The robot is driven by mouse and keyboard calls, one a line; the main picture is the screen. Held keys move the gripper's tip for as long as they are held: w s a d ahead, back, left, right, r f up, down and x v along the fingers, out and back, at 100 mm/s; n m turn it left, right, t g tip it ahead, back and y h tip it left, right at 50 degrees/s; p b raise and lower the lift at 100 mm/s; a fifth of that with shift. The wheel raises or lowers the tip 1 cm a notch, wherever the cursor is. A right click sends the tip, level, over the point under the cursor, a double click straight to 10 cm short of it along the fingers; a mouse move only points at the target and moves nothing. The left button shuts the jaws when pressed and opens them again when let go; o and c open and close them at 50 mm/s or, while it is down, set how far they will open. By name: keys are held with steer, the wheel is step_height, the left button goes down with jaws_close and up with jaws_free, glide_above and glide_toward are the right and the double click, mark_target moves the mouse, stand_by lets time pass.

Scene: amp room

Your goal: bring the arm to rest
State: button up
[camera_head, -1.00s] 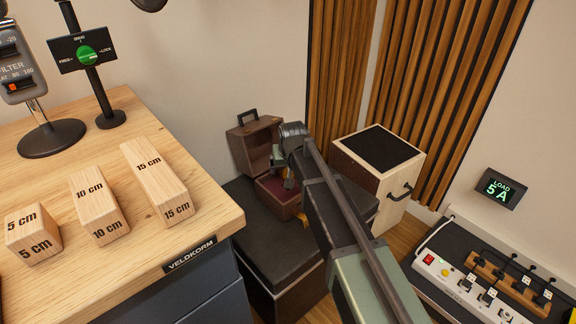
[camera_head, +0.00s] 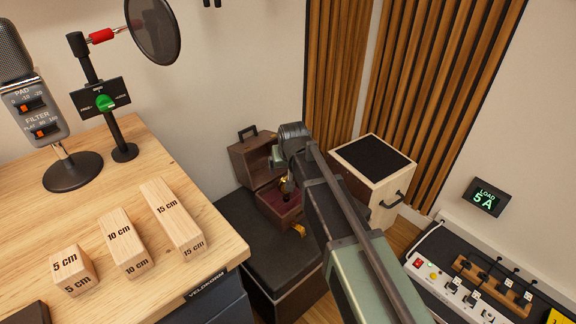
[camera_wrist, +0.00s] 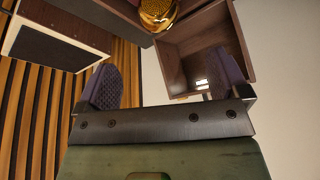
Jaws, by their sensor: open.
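My gripper (camera_wrist: 168,72) is open in the wrist view, with its two purple pads wide apart and nothing between them. Beyond the pads is an open wooden case (camera_wrist: 205,50). A gold mesh-headed object (camera_wrist: 158,14) shows at the top edge of the wrist view, apart from the pads. In the head view my arm reaches up the middle, and its end hangs over the same case (camera_head: 252,158), whose lid is raised. The gold object is small and partly hidden there. My fingertips are hard to make out in the head view.
The case stands on a dark padded box (camera_head: 250,235). A wooden cabinet with a black top (camera_head: 385,190) is close at the right. A desk (camera_head: 130,185) with wooden blocks and a microphone (camera_head: 35,110) is left. A power strip (camera_head: 450,285) is at lower right.

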steer(key=s+d+f+m+g+h, duration=0.1)
steer(key=s+d+m+g, duration=0.25)
steer(key=s+d, duration=1.85)
step_height(320, 180, up, 25)
steer(key=a+p, duration=0.2)
steer(key=p, duration=2.3)
steer(key=shift+s+f+n+g, duration=0.15)
steer(key=shift+f+n+g, duration=0.05)
steer(key=shift+n+g, duration=0.2)
steer(key=shift+a, duration=0.1)
